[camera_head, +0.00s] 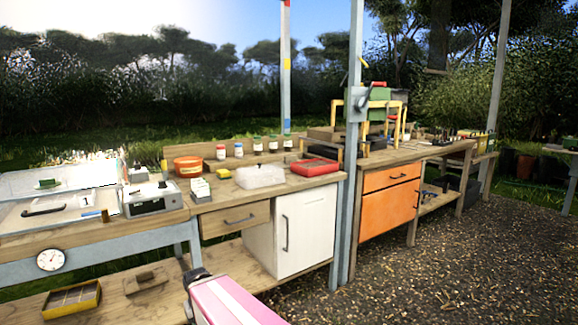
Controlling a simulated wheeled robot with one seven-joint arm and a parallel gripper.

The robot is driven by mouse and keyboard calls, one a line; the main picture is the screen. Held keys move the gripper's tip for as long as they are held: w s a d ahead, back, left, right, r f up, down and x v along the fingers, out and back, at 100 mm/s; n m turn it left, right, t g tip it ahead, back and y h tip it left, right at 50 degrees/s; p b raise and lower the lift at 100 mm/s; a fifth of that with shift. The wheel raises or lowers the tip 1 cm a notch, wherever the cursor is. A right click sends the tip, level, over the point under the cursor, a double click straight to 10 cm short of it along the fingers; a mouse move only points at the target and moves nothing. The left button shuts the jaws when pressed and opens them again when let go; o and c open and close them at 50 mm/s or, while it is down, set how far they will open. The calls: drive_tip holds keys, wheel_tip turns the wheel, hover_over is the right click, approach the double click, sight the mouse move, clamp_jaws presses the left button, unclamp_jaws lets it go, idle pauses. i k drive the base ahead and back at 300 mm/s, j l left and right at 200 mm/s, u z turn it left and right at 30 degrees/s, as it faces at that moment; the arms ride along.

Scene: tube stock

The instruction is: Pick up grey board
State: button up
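I cannot single out the grey board for sure. A pale grey flat panel (62,183) lies on the left bench with small items on it. A dark grey-green flat piece (320,133) lies farther back near the blue-grey post. A pink and white part of my own arm with a dark end shows at the bottom centre. My gripper's fingers are not visible.
The wooden bench carries an orange-red tub (188,166), a clear box (260,176), a red tray (317,167), several small jars and a grey device (152,197). A yellow-edged tray (72,299) sits on the lower shelf. Open gravel (470,265) lies at right.

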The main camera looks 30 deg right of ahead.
sight(285, 164)
drive_tip(key=z, duration=1.4)
drive_tip(key=u, duration=0.3)
drive_tip(key=i+l+u, duration=0.1)
drive_tip(key=l+u, duration=0.65)
drive_tip(key=l, duration=0.15)
drive_tip(key=i, duration=0.05)
